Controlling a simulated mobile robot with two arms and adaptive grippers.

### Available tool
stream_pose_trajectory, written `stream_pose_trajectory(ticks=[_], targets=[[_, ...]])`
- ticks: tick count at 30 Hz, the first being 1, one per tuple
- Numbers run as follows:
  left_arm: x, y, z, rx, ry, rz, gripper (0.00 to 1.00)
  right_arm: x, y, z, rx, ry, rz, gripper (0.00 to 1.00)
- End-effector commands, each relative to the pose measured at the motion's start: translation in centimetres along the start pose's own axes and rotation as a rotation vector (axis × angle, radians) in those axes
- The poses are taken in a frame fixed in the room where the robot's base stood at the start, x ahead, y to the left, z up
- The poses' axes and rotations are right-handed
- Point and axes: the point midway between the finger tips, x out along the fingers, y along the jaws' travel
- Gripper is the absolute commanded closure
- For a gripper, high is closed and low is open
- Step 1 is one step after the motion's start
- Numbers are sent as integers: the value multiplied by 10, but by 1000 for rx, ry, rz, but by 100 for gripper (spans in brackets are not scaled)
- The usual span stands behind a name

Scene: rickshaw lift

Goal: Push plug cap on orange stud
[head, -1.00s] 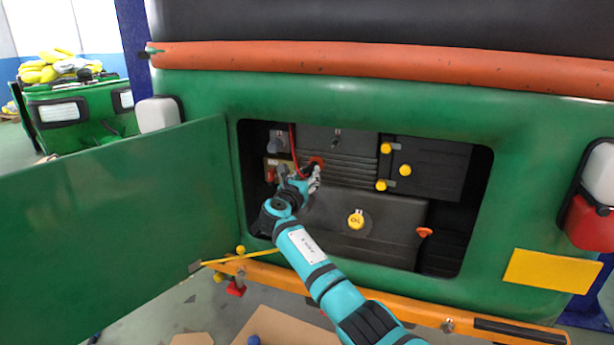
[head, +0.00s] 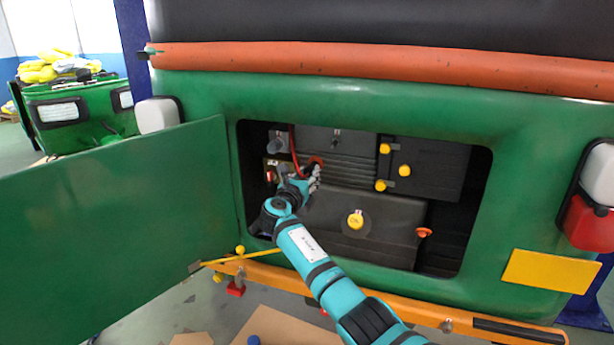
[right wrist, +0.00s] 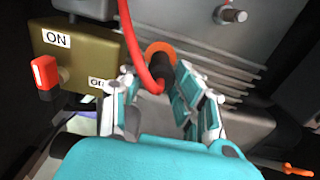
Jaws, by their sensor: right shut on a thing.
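My right gripper (head: 313,178) reaches into the open engine bay. In the right wrist view, the right gripper (right wrist: 150,105) is shut around a black plug cap (right wrist: 158,72), with a red cable (right wrist: 130,45) running up from it. The orange stud (right wrist: 160,50) shows as an orange ring at the far end of the cap, on the ribbed grey engine block (right wrist: 210,60). The cap's tip is in line with the ring and looks to meet it; how deep it sits is hidden. The orange stud also shows in the head view (head: 317,160). My left gripper is out of view.
Left of the gripper is a brass switch box (right wrist: 75,60) marked ON, with a red lever (right wrist: 44,74). A yellow oil cap (head: 355,220) and an orange knob (head: 424,232) sit lower right. The green door (head: 120,220) stands open at left.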

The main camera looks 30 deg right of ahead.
Motion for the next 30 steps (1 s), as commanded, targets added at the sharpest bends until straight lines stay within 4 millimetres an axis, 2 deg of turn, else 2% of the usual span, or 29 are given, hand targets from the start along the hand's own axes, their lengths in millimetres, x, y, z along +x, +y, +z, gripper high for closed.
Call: stream_pose_trajectory(ticks=[23, 24, 29, 30], targets=[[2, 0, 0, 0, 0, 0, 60, 5, 0, 0, 0, -1, 0, 99], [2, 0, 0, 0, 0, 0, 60, 5, 0, 0, 0, -1, 0, 66], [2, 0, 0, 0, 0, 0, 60, 5, 0, 0, 0, -1, 0, 45], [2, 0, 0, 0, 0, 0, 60, 5, 0, 0, 0, -1, 0, 44]])
